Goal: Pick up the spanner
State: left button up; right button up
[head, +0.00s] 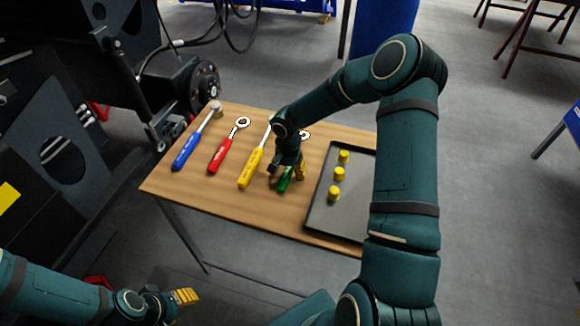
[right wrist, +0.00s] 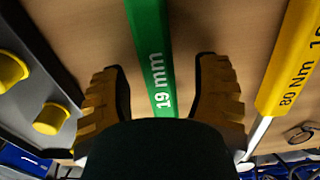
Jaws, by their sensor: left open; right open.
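A green-handled spanner marked "19 mm" (right wrist: 150,50) lies on the wooden table, and its green handle also shows in the head view (head: 284,184). Its ring end (head: 306,134) shows just behind my right wrist. My right gripper (head: 287,174) is open over the green handle. In the right wrist view its fingers (right wrist: 158,70) stand on either side of the handle, with a gap on both sides. A red-handled ring spanner (head: 220,155) lies further left. My left gripper (head: 186,297) is at the lower left, away from the table, and looks empty.
On the wooden table (head: 270,220) a yellow torque wrench (head: 251,169) lies close left of the green spanner. A blue-handled tool (head: 186,152) lies at the far left. A dark tray (head: 318,207) with yellow cylinders (head: 339,174) stands close right. Dark machinery borders the left side.

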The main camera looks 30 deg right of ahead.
grip_shut()
notch_tip(320, 180, up, 10)
jog(key=shift+r+p, duration=0.1)
jog(key=shift+p, duration=0.75)
jog(key=c, duration=0.7)
grip_release()
jog(key=shift+c, duration=0.2)
grip_shut()
